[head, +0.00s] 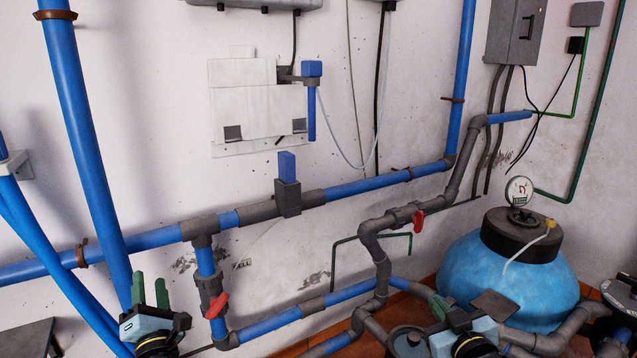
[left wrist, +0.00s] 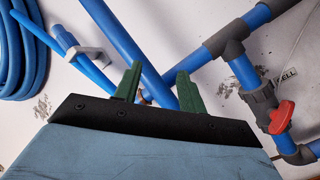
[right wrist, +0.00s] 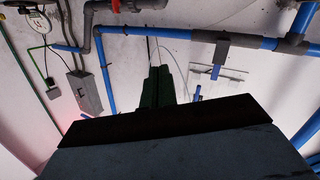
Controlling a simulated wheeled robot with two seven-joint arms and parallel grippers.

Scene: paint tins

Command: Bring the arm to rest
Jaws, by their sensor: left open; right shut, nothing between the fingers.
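My left gripper (head: 150,290) is at the lower left of the head view, its green fingers pointing up. In the left wrist view its two fingers (left wrist: 157,87) stand apart with nothing between them. My right gripper (head: 440,306) is at the bottom of the head view, left of the blue tank and partly cut off by the lower edge. In the right wrist view its green fingers (right wrist: 158,86) are together and hold nothing. No paint tin shows clearly in any view.
Blue pipes (head: 265,325) with grey joints run along the white wall, with red valve handles (head: 217,304). A blue tank (head: 510,275) with a gauge (head: 519,191) stands at the right. A grey box (head: 515,32) hangs at the upper right. A blue coiled hose (left wrist: 22,50) shows in the left wrist view.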

